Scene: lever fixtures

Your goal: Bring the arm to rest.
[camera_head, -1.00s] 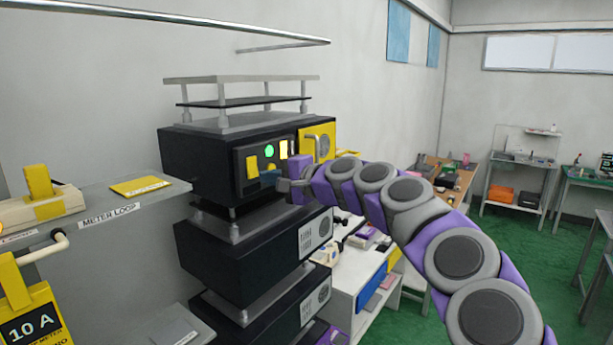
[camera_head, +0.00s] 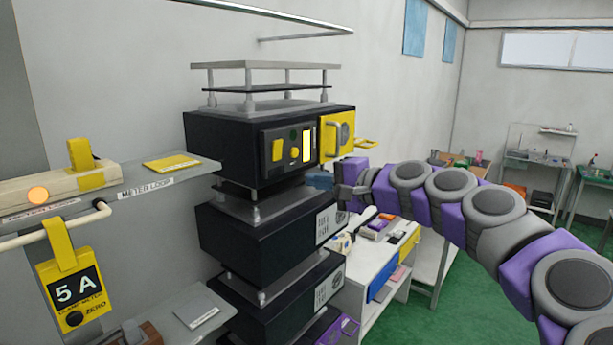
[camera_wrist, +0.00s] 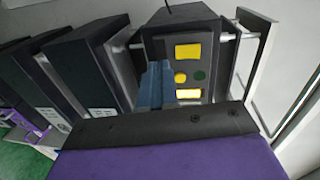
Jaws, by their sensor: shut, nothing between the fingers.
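My arm enters the head view from the right and reaches left, bent at several purple and grey joints. My gripper (camera_head: 320,181) is shut and empty, its blue fingertips in front of the lower right of the black panel unit (camera_head: 222,150). In the wrist view the blue fingers (camera_wrist: 155,88) overlap the left edge of the panel face; I cannot tell the gap from this view. The panel has a yellow rectangle (camera_head: 277,151), a yellow round part (camera_head: 294,153), a dark green round lamp (camera_head: 293,135) and a bright yellow lit bar (camera_head: 307,147).
A yellow handled box (camera_head: 330,145) adjoins the panel. Black units (camera_head: 255,232) are stacked below. A white bench (camera_head: 355,280) stands behind my arm.

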